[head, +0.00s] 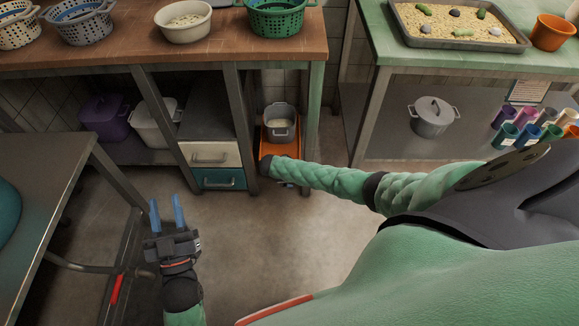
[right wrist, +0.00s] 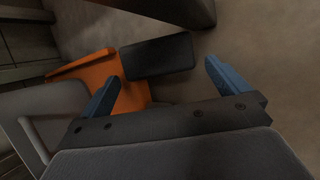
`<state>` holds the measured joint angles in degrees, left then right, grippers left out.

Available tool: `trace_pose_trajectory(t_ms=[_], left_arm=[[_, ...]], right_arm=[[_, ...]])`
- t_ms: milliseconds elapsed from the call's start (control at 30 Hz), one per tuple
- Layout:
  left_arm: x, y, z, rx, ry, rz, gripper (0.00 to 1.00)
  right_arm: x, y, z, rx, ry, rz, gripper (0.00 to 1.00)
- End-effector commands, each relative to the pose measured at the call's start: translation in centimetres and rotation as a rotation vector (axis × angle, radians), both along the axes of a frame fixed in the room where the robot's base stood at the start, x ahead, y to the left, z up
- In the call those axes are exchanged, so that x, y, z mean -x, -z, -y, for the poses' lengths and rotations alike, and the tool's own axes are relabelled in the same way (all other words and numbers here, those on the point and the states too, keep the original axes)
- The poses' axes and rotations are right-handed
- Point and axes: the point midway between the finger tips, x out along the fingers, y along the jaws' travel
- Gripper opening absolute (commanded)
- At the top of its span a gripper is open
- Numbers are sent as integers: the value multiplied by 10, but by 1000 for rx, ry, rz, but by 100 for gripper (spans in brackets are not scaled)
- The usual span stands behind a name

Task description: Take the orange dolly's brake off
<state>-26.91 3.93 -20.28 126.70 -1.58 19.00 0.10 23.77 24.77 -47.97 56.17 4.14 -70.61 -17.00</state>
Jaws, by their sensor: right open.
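The orange dolly (head: 294,142) stands on the floor under the brown table in the head view, carrying a grey pot (head: 281,124). In the right wrist view the dolly's orange frame (right wrist: 117,79) shows on the left, with a dark flat pad (right wrist: 158,55) at its edge; I cannot tell if this is the brake pedal. My right gripper (right wrist: 161,78) is open, its blue fingers apart on either side of the pad's near side. My left gripper (head: 166,214) is open and empty over the floor, away from the dolly.
A drawer cabinet (head: 209,154) stands just left of the dolly, and a table leg (head: 313,115) rises on its right. A metal table (head: 45,200) is at the left, a green-topped table (head: 375,60) at the right. The floor in front is clear.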

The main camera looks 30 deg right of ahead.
Motion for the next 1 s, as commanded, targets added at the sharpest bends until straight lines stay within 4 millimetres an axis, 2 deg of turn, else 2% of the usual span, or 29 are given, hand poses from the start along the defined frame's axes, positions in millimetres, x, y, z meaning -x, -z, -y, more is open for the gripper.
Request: trace_pose_trajectory(t_ms=[200,467,567,700,800,1000], left_arm=[[3,-14,-1,11,-2,43,36],[3,-15,-2,12,-3,48,36],[3,-15,-2,12,-2,49,36],[3,-16,-2,11,-3,49,36],[3,-16,-2,10,-3,48,36],[1,-14,-1,9,-2,36,36]], right_arm=[[-1,3,2,-1,0,0,100],[-1,3,2,-1,0,0,100],[-1,3,2,-1,0,0,84],[-1,3,2,-1,0,0,57],[0,4,2,0,0,0,40],[0,3,2,-3,1,-4,40]])
